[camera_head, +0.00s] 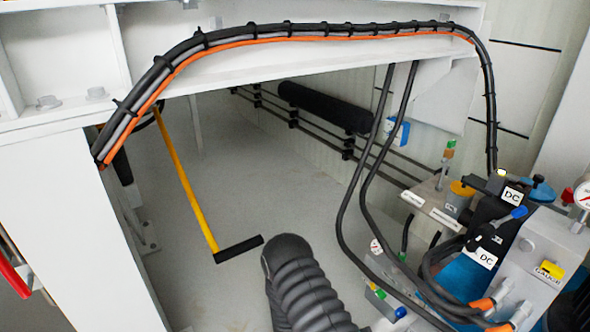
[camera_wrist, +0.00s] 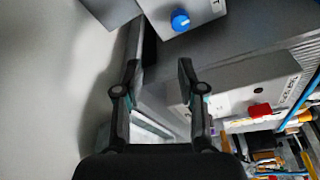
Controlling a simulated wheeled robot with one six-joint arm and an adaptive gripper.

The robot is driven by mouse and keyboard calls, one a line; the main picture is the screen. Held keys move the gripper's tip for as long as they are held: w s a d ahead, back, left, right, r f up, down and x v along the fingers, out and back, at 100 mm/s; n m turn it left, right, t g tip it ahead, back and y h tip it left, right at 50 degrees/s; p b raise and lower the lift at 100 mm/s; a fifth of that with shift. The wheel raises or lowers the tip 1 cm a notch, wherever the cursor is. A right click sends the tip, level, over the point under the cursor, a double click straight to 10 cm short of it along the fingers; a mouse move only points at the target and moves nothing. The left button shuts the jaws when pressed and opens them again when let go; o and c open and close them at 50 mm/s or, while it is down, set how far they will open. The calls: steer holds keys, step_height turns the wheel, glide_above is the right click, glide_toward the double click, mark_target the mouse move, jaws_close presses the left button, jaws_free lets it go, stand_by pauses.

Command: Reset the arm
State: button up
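My gripper (camera_wrist: 158,68) shows in the wrist view with its two dark fingers apart. Nothing is held between the fingers. Behind them is the edge of a grey cabinet (camera_wrist: 160,90), and I cannot tell how far off it is. A blue knob (camera_wrist: 180,20) on a grey box is beyond the fingertips, at the top. A red button (camera_wrist: 260,109) on a pale panel is to the right of the right finger. I do not make out my gripper in the head view.
In the head view, pump equipment with a grey block (camera_head: 535,262), valves and hoses fills the right. A white beam (camera_head: 300,58) carrying cables crosses the top. A yellow bar (camera_head: 185,180) with a black end and a black ribbed hose (camera_head: 300,290) stand over open grey floor.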

steer(key=s+r+m+g, duration=0.7)
steer(key=s+m, duration=0.1)
steer(key=m, duration=0.3)
steer(key=s+a+r+m+y+p, duration=0.25)
steer(key=r+m+y, duration=0.35)
steer(key=r, duration=0.5)
steer(key=s+a+r+m+y+p, duration=0.2)
steer(key=s+r+m+y, duration=0.15)
steer(key=r+m, duration=0.55)
steer(key=s+a+r+m+y+p, duration=0.25)
steer(key=r+m+y, duration=0.35)
steer(key=r, duration=0.6)
steer(key=s+d+r+m+t+p, duration=0.1)
steer(key=s+r+t, duration=0.1)
steer(key=r, duration=0.6)
steer(key=s+d+r+m+t+p, duration=0.1)
steer(key=r+t, duration=0.3)
steer(key=r, duration=0.4)
steer(key=shift+s+d+r+m+t+p, duration=0.3)
steer(key=shift+s+m+p, duration=0.2)
steer(key=shift+m, duration=0.1)
steer(key=shift+d, duration=0.1)
